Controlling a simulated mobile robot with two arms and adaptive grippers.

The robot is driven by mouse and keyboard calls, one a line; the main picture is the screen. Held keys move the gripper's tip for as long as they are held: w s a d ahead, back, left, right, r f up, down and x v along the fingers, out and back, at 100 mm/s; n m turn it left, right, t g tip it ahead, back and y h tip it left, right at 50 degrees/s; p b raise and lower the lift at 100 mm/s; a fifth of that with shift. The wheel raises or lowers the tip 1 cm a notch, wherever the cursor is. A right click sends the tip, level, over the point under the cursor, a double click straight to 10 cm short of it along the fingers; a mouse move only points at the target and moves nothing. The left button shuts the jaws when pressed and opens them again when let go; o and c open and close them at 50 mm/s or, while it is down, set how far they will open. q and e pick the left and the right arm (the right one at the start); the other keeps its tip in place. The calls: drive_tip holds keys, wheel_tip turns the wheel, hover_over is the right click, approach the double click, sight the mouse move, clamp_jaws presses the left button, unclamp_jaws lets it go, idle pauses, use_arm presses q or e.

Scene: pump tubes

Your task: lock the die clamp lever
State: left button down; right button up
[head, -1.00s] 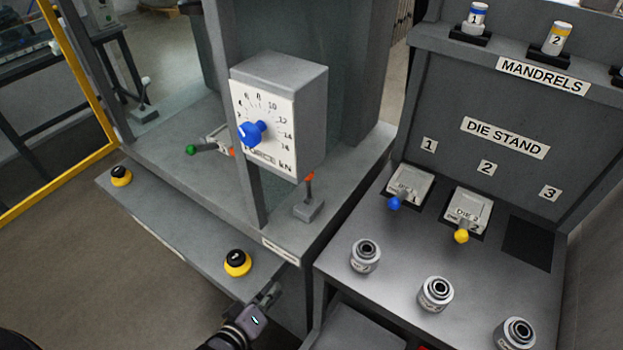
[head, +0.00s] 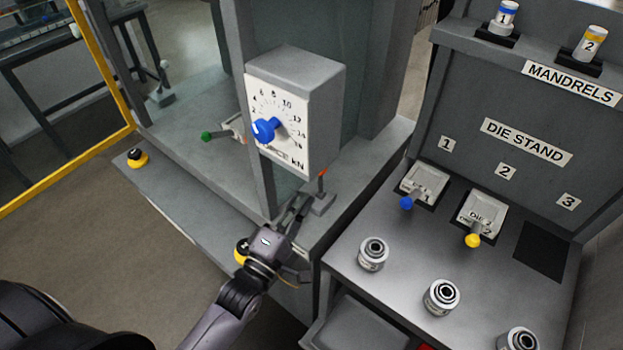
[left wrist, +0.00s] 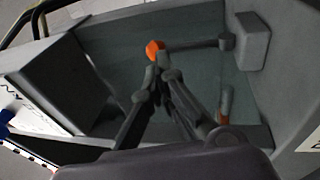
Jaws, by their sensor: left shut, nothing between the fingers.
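The clamp lever, with an orange tip (head: 323,172), stands upright on a small grey block (head: 321,204) at the press table's front right corner. In the left wrist view its orange knob (left wrist: 154,48) shows just beyond my fingertips, with a grey rod running right to the block (left wrist: 250,40). My left gripper (head: 300,203) is shut and empty, just left of the lever's block; it also shows in the left wrist view (left wrist: 167,70). Fingertips and knob overlap there; I cannot tell whether they touch. A die with a green knob (head: 206,136) sits behind the dial box, partly hidden. My right gripper is out of view.
The force dial box (head: 320,110) with a blue knob hangs above and left of the lever. A yellow-and-black button (head: 138,158) is at the table's left. The die stand (head: 500,270) with two dies and several ring parts stands to the right.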

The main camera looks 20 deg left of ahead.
sight(322, 175)
use_arm(q)
drive_tip(key=p+x, duration=0.1)
drive_tip(key=x, duration=0.3)
drive_tip(key=shift+w+r, duration=0.1)
drive_tip(key=shift+w, duration=0.25)
drive_tip(key=w+p, duration=0.1)
drive_tip(key=p, duration=0.1)
drive_tip(key=w+d+r+g+p, duration=0.1)
drive_tip(key=p, duration=0.1)
drive_tip(key=shift+w+r+p, duration=0.1)
drive_tip(key=shift+w+p, duration=0.25)
drive_tip(key=shift+p, duration=0.05)
drive_tip(key=shift+d+x, duration=0.25)
drive_tip(key=shift+x, duration=1.2)
